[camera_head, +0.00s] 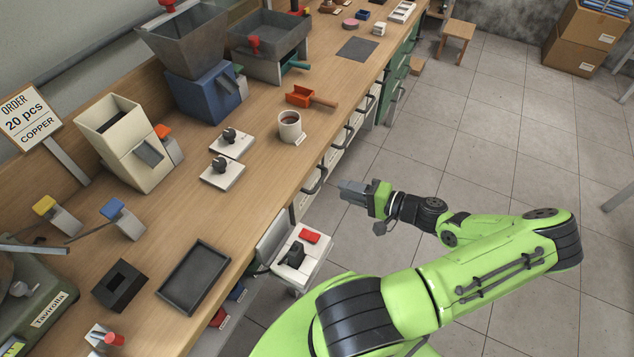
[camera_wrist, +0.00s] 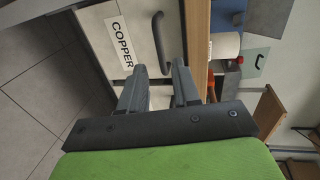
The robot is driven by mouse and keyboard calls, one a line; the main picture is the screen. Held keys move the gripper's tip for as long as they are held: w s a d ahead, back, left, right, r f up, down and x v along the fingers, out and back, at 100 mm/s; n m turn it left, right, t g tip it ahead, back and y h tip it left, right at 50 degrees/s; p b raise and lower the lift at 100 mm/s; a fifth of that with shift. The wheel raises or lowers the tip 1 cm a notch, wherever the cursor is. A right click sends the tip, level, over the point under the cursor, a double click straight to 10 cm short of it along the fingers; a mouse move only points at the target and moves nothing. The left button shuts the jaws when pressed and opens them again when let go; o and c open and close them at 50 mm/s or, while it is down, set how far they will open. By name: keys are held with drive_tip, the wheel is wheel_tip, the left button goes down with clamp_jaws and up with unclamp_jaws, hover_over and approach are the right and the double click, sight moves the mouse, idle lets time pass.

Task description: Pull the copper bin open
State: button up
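The copper bin (camera_wrist: 92,26) has a pale front with a "COPPER" label (camera_wrist: 120,42) in the wrist view. Its dark curved handle (camera_wrist: 161,45) lies just ahead of my gripper (camera_wrist: 158,74), roughly in line with the gap between the fingers. The fingers are apart and empty, and do not appear to touch the handle. In the head view, my gripper (camera_head: 350,189) is at the bench front, a little right of the dark handle (camera_head: 318,181). The bin appears shut there, and its label cannot be read.
The wooden bench top (camera_head: 262,165) runs along the left. A white unit with a red button (camera_head: 309,236) juts out below its edge, nearer me. Several more handled fronts line the bench farther away.

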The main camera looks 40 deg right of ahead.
sight(320, 182)
drive_tip(key=b+x, duration=0.1)
drive_tip(key=x, duration=0.8)
drive_tip(key=shift+d, duration=0.1)
clamp_jaws()
